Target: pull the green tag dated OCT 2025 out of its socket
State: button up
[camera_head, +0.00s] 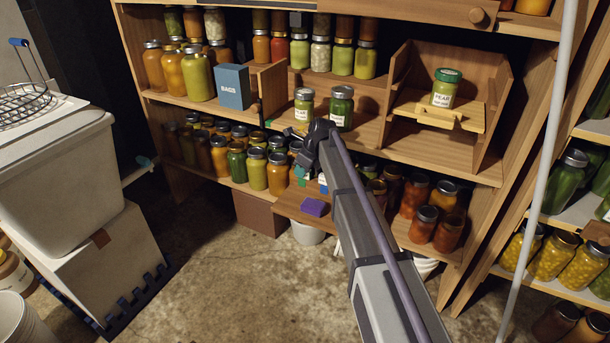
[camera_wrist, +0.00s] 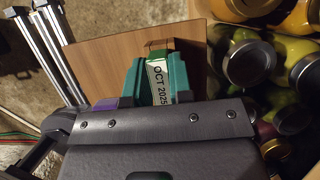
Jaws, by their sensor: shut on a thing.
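The tag marked OCT 2025 (camera_wrist: 158,84) has a white label and shows in the wrist view between the two teal fingers of my gripper (camera_wrist: 157,90). My gripper is shut on it. A green end piece (camera_wrist: 160,54) shows just beyond the label, against a brown wooden board (camera_wrist: 105,55). Whether the tag still sits in a socket cannot be told. In the head view my gripper (camera_head: 303,174) is low in front of the shelves, above a small wooden ledge (camera_head: 285,203); the tag cannot be made out there.
A purple block (camera_head: 315,207) lies on the ledge and shows at its edge in the wrist view (camera_wrist: 106,103). Jars (camera_head: 277,173) crowd the lower shelf close behind my gripper. Two labelled jars (camera_head: 341,108) stand above. The concrete floor (camera_head: 240,285) in front is clear.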

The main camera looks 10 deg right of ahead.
jog(key=shift+r+p, duration=2.9)
